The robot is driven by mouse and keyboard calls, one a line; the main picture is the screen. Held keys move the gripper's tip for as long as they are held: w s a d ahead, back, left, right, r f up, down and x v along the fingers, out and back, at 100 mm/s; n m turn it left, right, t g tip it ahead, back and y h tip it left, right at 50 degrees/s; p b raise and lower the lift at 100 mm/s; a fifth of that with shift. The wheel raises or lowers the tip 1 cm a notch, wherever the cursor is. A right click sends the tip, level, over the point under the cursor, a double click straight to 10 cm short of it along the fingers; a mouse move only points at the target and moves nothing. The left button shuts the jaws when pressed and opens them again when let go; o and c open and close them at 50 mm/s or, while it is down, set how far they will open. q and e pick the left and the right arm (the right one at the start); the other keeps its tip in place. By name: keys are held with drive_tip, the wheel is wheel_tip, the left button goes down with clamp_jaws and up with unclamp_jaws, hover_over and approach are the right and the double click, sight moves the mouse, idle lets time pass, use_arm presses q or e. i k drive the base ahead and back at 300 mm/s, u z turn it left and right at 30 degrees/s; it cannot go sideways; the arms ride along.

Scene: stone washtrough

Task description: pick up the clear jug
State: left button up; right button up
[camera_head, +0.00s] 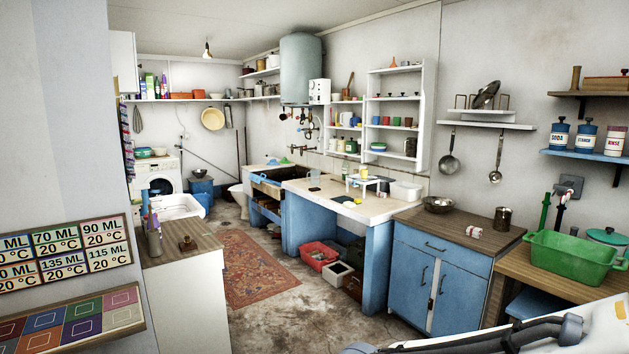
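A small clear vessel (314,183), which may be the clear jug, stands on the pale worktop just right of the dark trough basin (267,187). It is far off and too small to make out a handle or spout. Neither of my grippers shows in the head view. A white and black part, probably of my own arm, crosses the lower right corner, well away from the vessel.
The pale worktop (385,206) also bears a small white rack (371,182). A blue cabinet (420,275) and a green tub (572,257) stand at the right. A brown counter (185,245) is at the left. The floor with a patterned rug (250,268) is open between them.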

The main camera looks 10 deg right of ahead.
sight(314, 174)
drive_tip(key=z, duration=0.05)
drive_tip(key=i, duration=6.8)
drive_tip(key=u, duration=0.9)
drive_tip(key=i, duration=1.45)
drive_tip(key=z, duration=2.15)
